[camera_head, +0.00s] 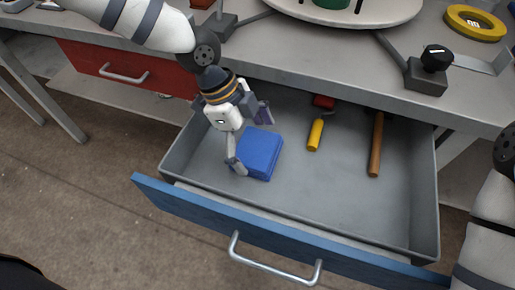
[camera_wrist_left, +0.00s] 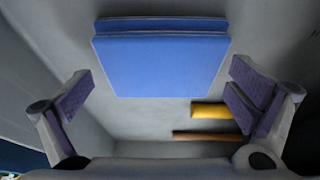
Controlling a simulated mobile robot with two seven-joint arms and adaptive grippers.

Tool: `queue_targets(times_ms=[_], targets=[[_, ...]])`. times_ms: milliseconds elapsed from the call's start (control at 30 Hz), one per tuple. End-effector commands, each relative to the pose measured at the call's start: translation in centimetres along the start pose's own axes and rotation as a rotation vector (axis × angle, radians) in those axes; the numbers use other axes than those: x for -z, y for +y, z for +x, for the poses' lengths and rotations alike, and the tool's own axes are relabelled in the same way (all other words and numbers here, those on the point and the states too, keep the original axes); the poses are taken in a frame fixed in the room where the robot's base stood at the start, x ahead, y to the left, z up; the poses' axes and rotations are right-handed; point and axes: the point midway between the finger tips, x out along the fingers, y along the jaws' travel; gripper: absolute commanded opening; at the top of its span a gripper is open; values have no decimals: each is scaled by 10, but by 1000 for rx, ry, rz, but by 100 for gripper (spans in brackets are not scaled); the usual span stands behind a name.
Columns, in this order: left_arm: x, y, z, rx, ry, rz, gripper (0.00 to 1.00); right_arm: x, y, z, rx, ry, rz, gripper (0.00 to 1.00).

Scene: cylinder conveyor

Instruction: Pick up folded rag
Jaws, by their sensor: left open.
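The folded rag (camera_head: 261,152) is a blue, layered square lying on the floor of the open drawer (camera_head: 345,205), toward its left side. It also shows in the left wrist view (camera_wrist_left: 160,62), ahead of and between the fingers. My left gripper (camera_head: 250,136) is open and reaches down into the drawer. In the head view one finger is at the rag's left side and the other is behind it. Whether the fingers touch the rag cannot be told. My right gripper is out of view; only part of my right arm shows at the right edge.
A yellow-handled tool (camera_head: 315,134) and a tool with a brown handle (camera_head: 376,148) lie in the drawer right of the rag. The drawer has grey walls and a blue front (camera_head: 200,212). The grey bench (camera_head: 310,80) overhangs the drawer's back. A closed red drawer (camera_head: 110,62) is at left.

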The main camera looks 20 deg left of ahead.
Motion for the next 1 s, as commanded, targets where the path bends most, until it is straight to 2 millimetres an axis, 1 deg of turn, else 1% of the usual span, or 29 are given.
queue_targets(times_ms=[33,67,267,300,367,400,433,700,767,867,900,1000], targets=[[0,0,6,-2,0,0,100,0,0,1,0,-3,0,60],[0,0,7,-1,1,1,100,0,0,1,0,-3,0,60],[0,0,6,2,1,1,100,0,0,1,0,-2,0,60],[0,0,6,2,1,1,91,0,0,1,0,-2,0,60],[0,0,6,1,1,1,77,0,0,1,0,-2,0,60],[0,0,6,1,1,1,68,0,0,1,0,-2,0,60],[0,0,6,1,1,1,64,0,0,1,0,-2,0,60],[0,0,5,2,1,1,64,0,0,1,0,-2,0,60],[3,-1,-1,4,1,1,64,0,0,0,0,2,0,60],[12,-2,-23,10,2,3,64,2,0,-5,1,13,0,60],[16,-2,-34,11,2,4,64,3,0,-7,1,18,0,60],[26,-2,-58,10,1,4,64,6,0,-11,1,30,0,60]])
